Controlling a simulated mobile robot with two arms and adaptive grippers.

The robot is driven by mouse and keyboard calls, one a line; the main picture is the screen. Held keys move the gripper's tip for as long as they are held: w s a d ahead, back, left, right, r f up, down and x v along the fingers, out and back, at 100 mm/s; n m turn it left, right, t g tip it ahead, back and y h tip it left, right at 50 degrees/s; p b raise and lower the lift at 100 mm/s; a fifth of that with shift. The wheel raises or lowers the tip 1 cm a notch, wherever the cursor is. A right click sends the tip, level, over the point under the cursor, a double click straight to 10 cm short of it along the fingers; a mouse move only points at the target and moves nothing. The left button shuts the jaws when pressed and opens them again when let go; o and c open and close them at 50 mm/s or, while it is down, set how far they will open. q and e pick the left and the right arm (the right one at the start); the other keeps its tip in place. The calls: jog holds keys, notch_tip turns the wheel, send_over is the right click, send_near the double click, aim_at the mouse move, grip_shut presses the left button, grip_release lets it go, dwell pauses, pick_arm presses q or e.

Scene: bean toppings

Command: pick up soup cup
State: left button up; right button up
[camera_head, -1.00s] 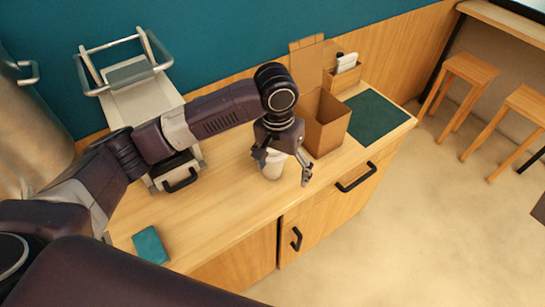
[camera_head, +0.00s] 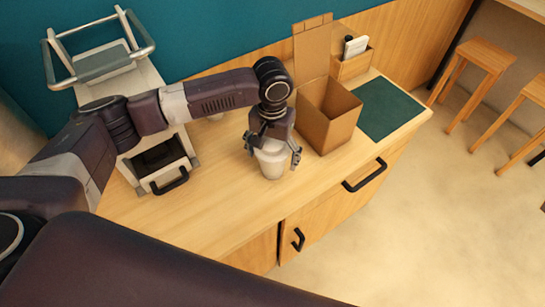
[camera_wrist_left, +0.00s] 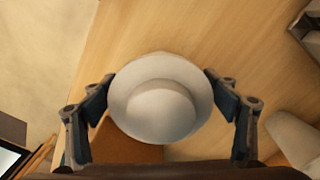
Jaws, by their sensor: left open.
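The soup cup (camera_head: 271,160) is white with a lid and stands upright on the wooden counter, beside the cardboard box. In the left wrist view the soup cup (camera_wrist_left: 162,98) is seen from above, its round lid between the two fingers. My left gripper (camera_head: 273,152) is above and around the cup, with one finger on each side. In the left wrist view the gripper (camera_wrist_left: 160,112) is open, and small gaps seem to lie between its fingers and the lid. My right gripper is not in view.
An open cardboard box (camera_head: 328,118) stands just right of the cup. A dark green mat (camera_head: 388,108) and a small wooden holder (camera_head: 351,66) lie behind it. A machine with a black handle (camera_head: 158,168) stands left. The counter's front (camera_head: 215,212) is clear.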

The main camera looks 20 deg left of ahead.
pick_arm(q)
jog(key=shift+f, duration=0.9)
jog(key=c, duration=0.7)
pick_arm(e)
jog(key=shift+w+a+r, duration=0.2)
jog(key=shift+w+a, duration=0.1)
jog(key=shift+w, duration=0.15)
pick_arm(q)
jog(key=shift+w, duration=0.1)
jog(key=shift+c, duration=0.2)
